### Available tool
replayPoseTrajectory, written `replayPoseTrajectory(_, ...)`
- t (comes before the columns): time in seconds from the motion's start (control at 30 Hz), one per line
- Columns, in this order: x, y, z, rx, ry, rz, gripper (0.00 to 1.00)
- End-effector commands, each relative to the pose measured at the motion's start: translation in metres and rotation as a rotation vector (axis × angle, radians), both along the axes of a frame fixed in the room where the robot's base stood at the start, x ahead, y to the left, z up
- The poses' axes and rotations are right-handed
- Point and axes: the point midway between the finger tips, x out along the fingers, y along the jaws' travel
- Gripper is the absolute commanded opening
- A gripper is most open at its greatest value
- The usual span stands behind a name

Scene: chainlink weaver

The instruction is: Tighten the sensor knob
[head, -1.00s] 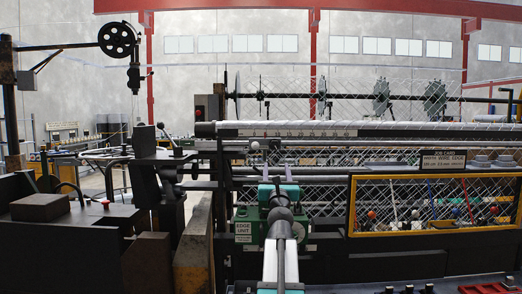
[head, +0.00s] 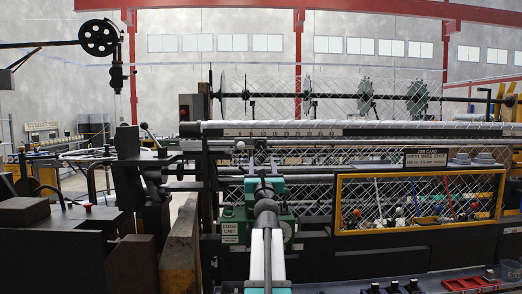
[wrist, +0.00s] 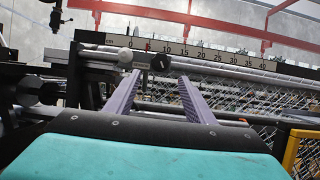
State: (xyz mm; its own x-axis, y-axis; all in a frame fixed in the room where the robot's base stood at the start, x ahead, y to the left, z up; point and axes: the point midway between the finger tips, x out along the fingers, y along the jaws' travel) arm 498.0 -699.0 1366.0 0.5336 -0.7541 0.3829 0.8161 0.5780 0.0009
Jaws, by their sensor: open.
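My gripper (head: 264,184) is in front of the machine's rail, its two purple fingers apart with nothing between them. In the wrist view the open fingers (wrist: 160,80) point at the rail below the numbered scale. A small dark knob (wrist: 160,62) shows just beyond and between the fingertips, apart from them; it looks like the sensor knob, but no label confirms this. It also shows small in the head view (head: 260,145). A pale round ball (wrist: 125,55) is just to its left, also in the head view (head: 240,146).
The green edge unit (head: 231,228) is below and behind my arm. A yellow-framed mesh window (head: 418,230) and a job card sign (head: 427,158) are to the right. Dark machine blocks (head: 95,240) crowd the left. A red tray (head: 463,284) lies at the lower right.

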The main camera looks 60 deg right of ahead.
Motion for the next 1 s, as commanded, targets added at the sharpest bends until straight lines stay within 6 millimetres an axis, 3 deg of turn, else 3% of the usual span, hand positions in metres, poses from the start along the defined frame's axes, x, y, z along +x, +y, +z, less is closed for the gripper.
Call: replayPoseTrajectory(1.0, 0.049, -0.065, 0.034, -0.001, 0.001, 0.001, 0.49)
